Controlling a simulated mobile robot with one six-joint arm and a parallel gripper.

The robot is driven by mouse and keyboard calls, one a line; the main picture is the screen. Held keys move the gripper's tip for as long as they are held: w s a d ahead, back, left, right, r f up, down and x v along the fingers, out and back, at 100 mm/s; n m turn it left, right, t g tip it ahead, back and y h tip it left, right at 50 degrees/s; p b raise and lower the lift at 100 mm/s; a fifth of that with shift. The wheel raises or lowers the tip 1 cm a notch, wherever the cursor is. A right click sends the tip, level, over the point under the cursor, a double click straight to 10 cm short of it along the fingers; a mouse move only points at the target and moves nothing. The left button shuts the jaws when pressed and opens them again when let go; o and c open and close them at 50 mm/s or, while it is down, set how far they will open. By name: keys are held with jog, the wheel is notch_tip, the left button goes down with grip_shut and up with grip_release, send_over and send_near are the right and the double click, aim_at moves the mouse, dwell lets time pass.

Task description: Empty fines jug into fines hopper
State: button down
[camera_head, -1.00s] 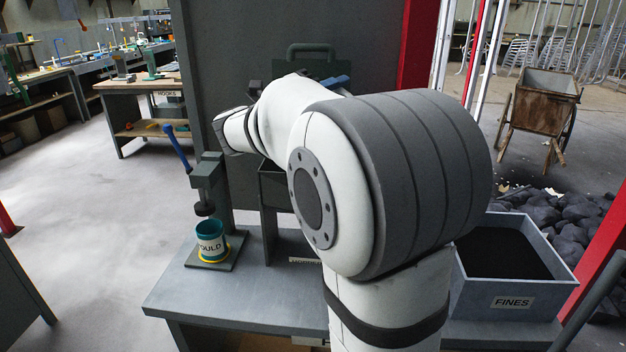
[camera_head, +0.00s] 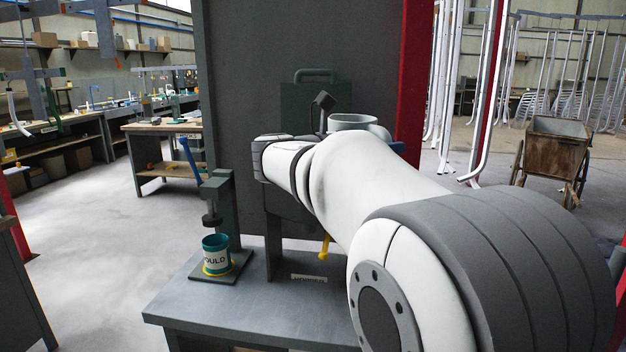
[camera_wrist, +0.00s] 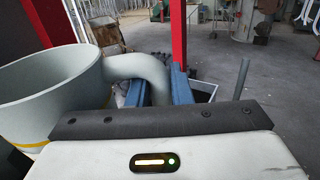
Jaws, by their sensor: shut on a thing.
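The pale grey fines jug (camera_wrist: 50,95) fills the left of the wrist view, wide mouth up and roughly upright, with a yellow band low on its side. My gripper (camera_wrist: 160,80) is shut on its handle, a blue finger on each side. The dark grey hopper (camera_head: 284,206) stands on the bench behind my forearm, mostly hidden, with a yellow lever below. The jug's contents cannot be seen.
A teal mould cup (camera_head: 216,256) stands under a press (camera_head: 221,205) at the bench's left. A tall dark panel (camera_head: 250,70) and a red post (camera_head: 411,85) rise behind. A rusty cart (camera_head: 553,150) stands on the floor at right.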

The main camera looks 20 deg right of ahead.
jog(key=shift+w, duration=0.25)
jog(key=shift+s, duration=0.1)
notch_tip(320, 180, up, 5)
jog(key=p, duration=0.5)
jog(key=shift+r, duration=0.1)
dwell(0.5)
